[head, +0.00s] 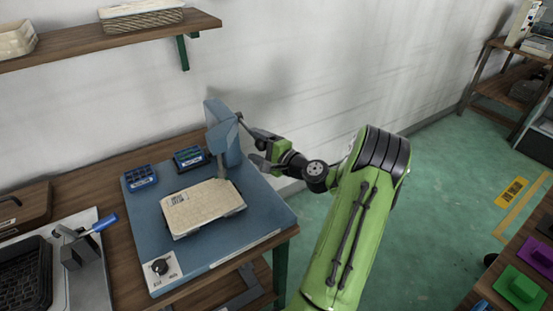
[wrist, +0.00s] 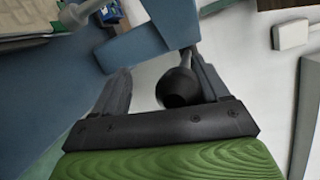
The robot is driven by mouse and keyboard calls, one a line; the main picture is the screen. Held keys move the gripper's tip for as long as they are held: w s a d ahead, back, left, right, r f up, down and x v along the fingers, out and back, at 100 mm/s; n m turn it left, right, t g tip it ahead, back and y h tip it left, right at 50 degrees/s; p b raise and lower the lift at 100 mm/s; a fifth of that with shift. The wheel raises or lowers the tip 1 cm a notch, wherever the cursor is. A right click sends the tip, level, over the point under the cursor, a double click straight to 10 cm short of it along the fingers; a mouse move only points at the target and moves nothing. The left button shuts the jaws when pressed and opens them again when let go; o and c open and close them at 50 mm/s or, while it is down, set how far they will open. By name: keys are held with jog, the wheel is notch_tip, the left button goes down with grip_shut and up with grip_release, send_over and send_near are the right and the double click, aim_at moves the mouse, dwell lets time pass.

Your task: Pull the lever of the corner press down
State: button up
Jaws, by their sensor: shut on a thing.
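The corner press has a wide blue base (head: 255,205) on the wooden bench and an upright blue head (head: 222,135) at its back right corner. A thin lever sticks out from the right side of the head, and its dark round knob (wrist: 180,88) shows between my fingers in the wrist view. My gripper (head: 257,147) is to the right of the head and shut on the lever's knob. The lever's end is partly hidden by my fingers in the head view. A cream tray panel (head: 202,207) with a printed label lies on the base.
A blue-handled clamp (head: 80,243) stands to the left. A wall shelf (head: 110,38) hangs above.

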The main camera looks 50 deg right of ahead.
jog(key=s+f+b, duration=0.2)
jog(key=s+b, duration=0.1)
jog(key=s, duration=1.4)
jog(key=shift+s+a, duration=0.2)
jog(key=shift+a, duration=0.2)
jog(key=shift+f, duration=0.1)
dwell(0.5)
jog(key=s+r+p, duration=0.1)
jog(key=s+p, duration=0.4)
jog(key=s, duration=1)
jog(key=shift+s+a+r+p, duration=0.15)
jog(key=shift+s+a+p, duration=0.15)
jog(key=shift+s+a, duration=0.1)
jog(key=shift+w, duration=0.1)
